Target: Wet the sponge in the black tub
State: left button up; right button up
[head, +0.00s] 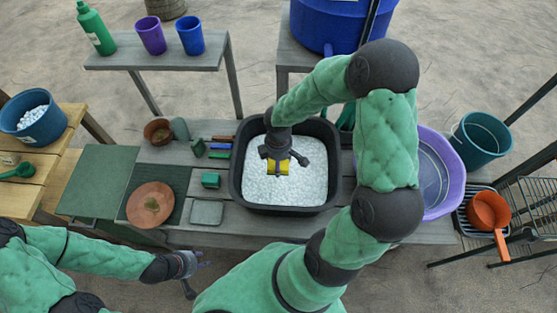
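The black tub (335,190) stands mid-table, filled with a white, pebbly-looking content (300,187). My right gripper (280,165) points down over the inside of the tub. A yellow block that looks like the sponge (271,169) is between its fingers, partly hidden by them. The gripper appears shut on it. I cannot tell whether the sponge touches the white content. My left gripper (197,277) is at the lower left, in front of the table, with its fingers apart and empty.
Left of the tub are small coloured blocks (221,145), a terracotta disc (150,203) and a brown bowl (157,131). A purple basin (455,170) stands to the right, partly behind my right arm. An orange pan (488,211) is on the right rack.

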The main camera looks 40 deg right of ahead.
notch_tip(320, 180, down, 11)
jog(key=b, duration=0.9)
jog(key=shift+r, duration=0.1)
dwell(0.5)
notch_tip(320, 180, up, 17)
jog(key=p, duration=1.4)
jog(key=shift+f+p, duration=0.2)
jog(key=shift+p, duration=0.1)
